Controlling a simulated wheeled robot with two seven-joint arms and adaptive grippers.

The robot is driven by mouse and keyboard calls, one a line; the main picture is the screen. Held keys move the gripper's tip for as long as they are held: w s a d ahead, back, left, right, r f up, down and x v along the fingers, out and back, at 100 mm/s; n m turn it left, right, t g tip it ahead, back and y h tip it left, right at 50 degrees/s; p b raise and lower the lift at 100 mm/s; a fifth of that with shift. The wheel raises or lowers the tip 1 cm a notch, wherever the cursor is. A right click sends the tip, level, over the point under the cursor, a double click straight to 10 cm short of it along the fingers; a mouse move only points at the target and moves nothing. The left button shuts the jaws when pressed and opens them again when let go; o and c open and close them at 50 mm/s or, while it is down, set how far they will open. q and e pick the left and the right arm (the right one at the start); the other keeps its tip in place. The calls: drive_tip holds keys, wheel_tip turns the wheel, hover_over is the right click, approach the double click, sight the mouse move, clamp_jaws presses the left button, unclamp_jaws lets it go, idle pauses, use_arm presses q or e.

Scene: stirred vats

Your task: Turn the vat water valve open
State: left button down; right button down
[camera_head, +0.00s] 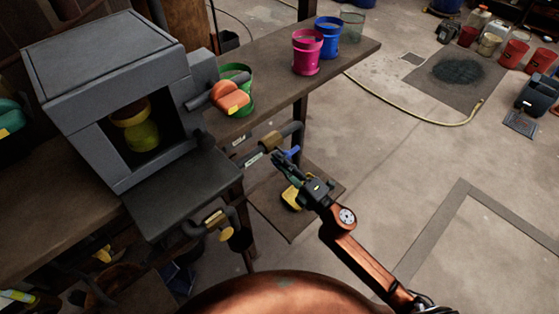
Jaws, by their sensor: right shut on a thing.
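A blue valve handle (291,153) sits by the brass body (271,141) of a grey pipe at the bench's side. My right gripper (281,161) reaches in from the lower right and is shut on the blue handle; its fingers hide part of it. A second valve with a yellow handle (225,235) is on another pipe, lower left of my gripper. A grey box-shaped vat housing (120,90) stands on the bench, with a yellow-green vessel (142,136) inside its opening. My left gripper is out of view.
A green bucket (243,101) with an orange object (230,96) in front stands beside the housing. A pink bucket (306,52) and a blue bucket (327,38) stand on the bench (345,58). A yellow object (292,199) lies below my gripper.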

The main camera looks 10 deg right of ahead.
drive_tip(key=shift+f, duration=0.15)
idle(0.3)
drive_tip(key=c, duration=1.9)
unclamp_jaws()
drive_tip(key=shift+c, duration=0.2)
drive_tip(key=v, duration=1.2)
